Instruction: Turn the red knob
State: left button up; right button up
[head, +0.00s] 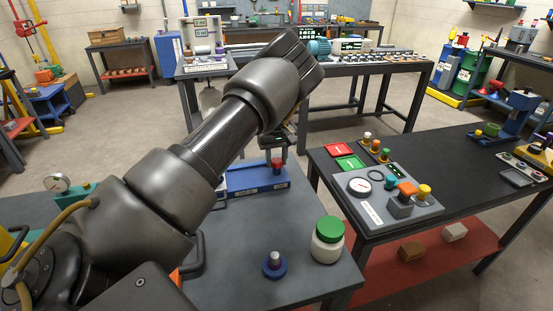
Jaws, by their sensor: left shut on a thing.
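The red knob (277,163) stands on a blue base (257,177) with white labels, at the back right of the grey table. My left arm comes in from the left and reaches over the table, and its links hide part of the base. My left gripper (278,153) points down at the red knob and is shut on it. The fingertips are small and partly hidden behind the arm, so their exact hold is hard to see. My right gripper is not in view.
A green-lidded white jar (327,240) and a blue round piece with a pale peg (273,265) stand on the grey table. A dial gauge (56,183) is at its left. A dark bench (450,165) at right carries a grey control panel (385,205). Open floor lies behind.

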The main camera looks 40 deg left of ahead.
pick_arm(q)
jog(key=shift+r+n+p, duration=0.2)
jog(key=shift+n+p, duration=0.55)
jog(key=shift+n, duration=0.35)
jog(key=n+p, duration=0.1)
jog(key=n, duration=0.4)
jog(key=shift+p, duration=0.35)
jog(key=n+p, duration=0.1)
jog(key=n, duration=0.4)
jog(key=shift+f, duration=0.1)
jog(key=n, duration=0.2)
jog(key=shift+f+n, duration=0.1)
jog(key=shift+n, duration=0.3)
jog(key=o, duration=1)
